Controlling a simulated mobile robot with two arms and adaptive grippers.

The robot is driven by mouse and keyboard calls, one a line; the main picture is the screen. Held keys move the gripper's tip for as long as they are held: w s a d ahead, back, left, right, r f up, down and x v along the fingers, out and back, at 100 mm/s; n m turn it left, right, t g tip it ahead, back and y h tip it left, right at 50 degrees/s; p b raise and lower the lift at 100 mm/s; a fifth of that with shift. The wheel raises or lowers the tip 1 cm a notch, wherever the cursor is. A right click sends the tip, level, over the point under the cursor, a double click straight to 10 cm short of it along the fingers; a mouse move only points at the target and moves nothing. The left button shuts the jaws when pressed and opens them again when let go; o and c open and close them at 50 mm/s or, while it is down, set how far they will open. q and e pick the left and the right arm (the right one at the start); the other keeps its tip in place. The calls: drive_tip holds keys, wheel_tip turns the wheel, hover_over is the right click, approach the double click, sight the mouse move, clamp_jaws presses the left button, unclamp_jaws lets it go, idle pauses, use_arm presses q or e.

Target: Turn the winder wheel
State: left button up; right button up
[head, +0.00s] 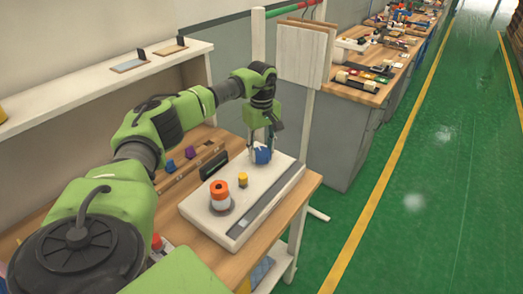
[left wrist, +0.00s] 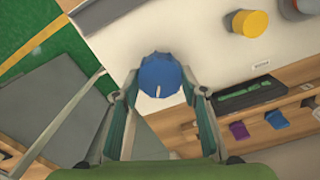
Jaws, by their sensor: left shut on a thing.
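The winder wheel, a small blue knob (head: 262,157), stands at the far end of a white board (head: 190,208) on the wooden bench. My left gripper (head: 263,143) reaches down onto it from above. In the left wrist view, the blue wheel (left wrist: 160,78) sits between the tips of my left gripper's two fingers (left wrist: 161,88), which are shut on it. A small pale mark shows on the wheel's face. The fingers hide part of its sides. My right gripper is not in view.
A white post frame (head: 259,70) with a hanging panel (head: 302,55) stands close behind my gripper.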

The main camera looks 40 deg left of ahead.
sight(262, 152)
use_arm(q)
drive_tip(key=m, duration=0.5)
idle(0.5)
drive_tip(key=o, duration=1.1)
wheel_tip(262, 152, up, 12)
drive_tip(key=shift+f, duration=0.15)
idle(0.4)
